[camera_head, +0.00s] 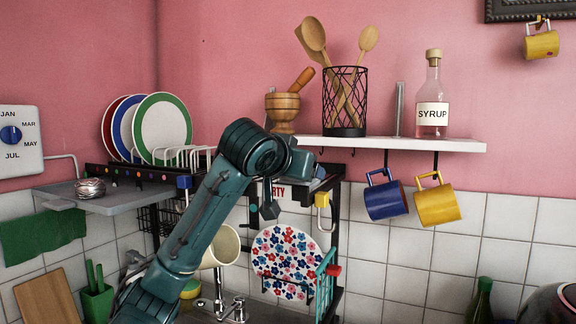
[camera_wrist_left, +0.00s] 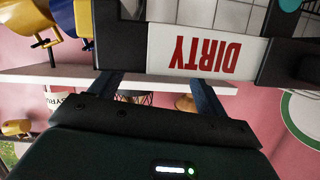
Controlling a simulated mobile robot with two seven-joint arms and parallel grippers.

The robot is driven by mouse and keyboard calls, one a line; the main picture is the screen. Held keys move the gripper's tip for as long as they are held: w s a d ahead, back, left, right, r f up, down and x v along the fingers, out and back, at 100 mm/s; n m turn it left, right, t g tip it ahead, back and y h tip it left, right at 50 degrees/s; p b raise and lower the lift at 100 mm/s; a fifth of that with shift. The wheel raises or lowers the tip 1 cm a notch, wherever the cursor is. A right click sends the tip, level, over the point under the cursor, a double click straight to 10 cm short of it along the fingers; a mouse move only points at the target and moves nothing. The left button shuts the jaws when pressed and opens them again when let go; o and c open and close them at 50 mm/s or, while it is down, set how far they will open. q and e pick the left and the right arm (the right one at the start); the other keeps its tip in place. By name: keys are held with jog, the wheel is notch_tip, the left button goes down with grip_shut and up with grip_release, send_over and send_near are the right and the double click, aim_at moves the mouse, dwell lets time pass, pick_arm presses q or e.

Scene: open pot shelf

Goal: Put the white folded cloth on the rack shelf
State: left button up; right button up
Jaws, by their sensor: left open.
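No white folded cloth can be made out in either view. My left arm rises from the bottom of the head view and bends in front of a black wall rack (camera_head: 335,215) below the white shelf. My left gripper (camera_wrist_left: 153,82) shows in the wrist view with its two fingers apart and nothing between them. In the head view my own arm mostly hides the gripper. A white sign reading DIRTY (camera_wrist_left: 205,55) is close beyond the fingers, and part of it shows beside my arm (camera_head: 278,191). The rack's upper surface is largely hidden by my arm. My right gripper is not seen.
A white shelf (camera_head: 450,144) holds a syrup bottle (camera_head: 432,100), a wire utensil holder (camera_head: 345,105) and a mortar (camera_head: 283,108). Blue (camera_head: 386,199) and yellow (camera_head: 437,203) mugs hang beneath. A grey tray (camera_head: 120,204), plates and a green cloth (camera_head: 40,236) are left.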

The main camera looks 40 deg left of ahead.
pick_arm(q)
jog(key=v, duration=1.1)
jog(key=shift+s+b, duration=0.3)
jog(key=shift+b, duration=0.15)
jog(key=shift+d+r, duration=0.1)
